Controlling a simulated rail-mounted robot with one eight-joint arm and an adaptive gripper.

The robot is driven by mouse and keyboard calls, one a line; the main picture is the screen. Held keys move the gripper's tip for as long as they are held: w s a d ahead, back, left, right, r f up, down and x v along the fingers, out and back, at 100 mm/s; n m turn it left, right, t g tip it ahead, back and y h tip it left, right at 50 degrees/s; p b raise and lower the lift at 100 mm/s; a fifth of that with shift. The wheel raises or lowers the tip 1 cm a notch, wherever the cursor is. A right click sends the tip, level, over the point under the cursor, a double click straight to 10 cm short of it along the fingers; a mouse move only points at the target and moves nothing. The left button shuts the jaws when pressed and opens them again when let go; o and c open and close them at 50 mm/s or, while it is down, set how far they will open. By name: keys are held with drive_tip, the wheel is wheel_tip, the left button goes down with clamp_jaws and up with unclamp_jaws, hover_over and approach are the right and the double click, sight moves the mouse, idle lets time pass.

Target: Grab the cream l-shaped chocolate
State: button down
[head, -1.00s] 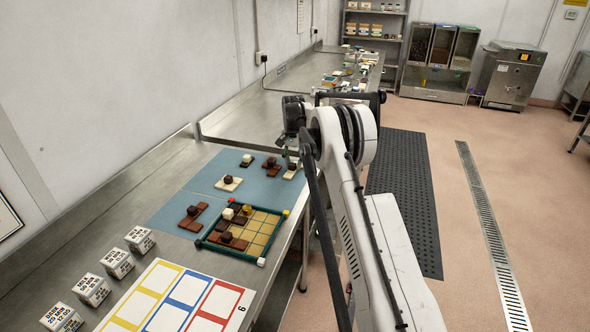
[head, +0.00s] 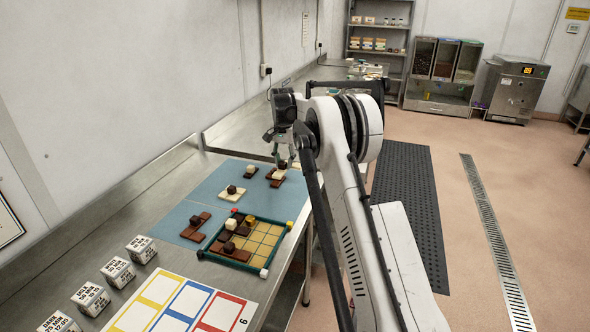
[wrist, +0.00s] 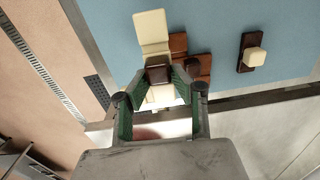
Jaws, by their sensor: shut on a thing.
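The cream chocolate (wrist: 152,35) is in the wrist view, with a dark knob (wrist: 158,74) on it. My gripper (wrist: 160,76) is shut on that knob, one green finger on each side. Part of the cream piece shows below the knob, between the fingers; its full outline is partly covered. In the head view my gripper (head: 280,158) is at the far end of the blue mat, with a cream part (head: 297,165) beside it. The piece appears raised, overlapping a brown chocolate (wrist: 205,63) in the wrist view.
A dark chocolate with a cream knob (head: 250,171), another cream chocolate (head: 232,194) and a brown one (head: 194,228) lie on the blue mat (head: 208,187). A green-rimmed mould tray (head: 240,267) stands nearer. Printed cubes (head: 117,272) line the left.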

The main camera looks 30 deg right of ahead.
drive_tip(key=a+r+p, duration=0.3)
drive_tip(key=a+r, duration=0.2)
drive_tip(key=r, duration=0.5)
drive_tip(key=shift+s+a+r, duration=0.25)
drive_tip(key=shift+s, duration=0.15)
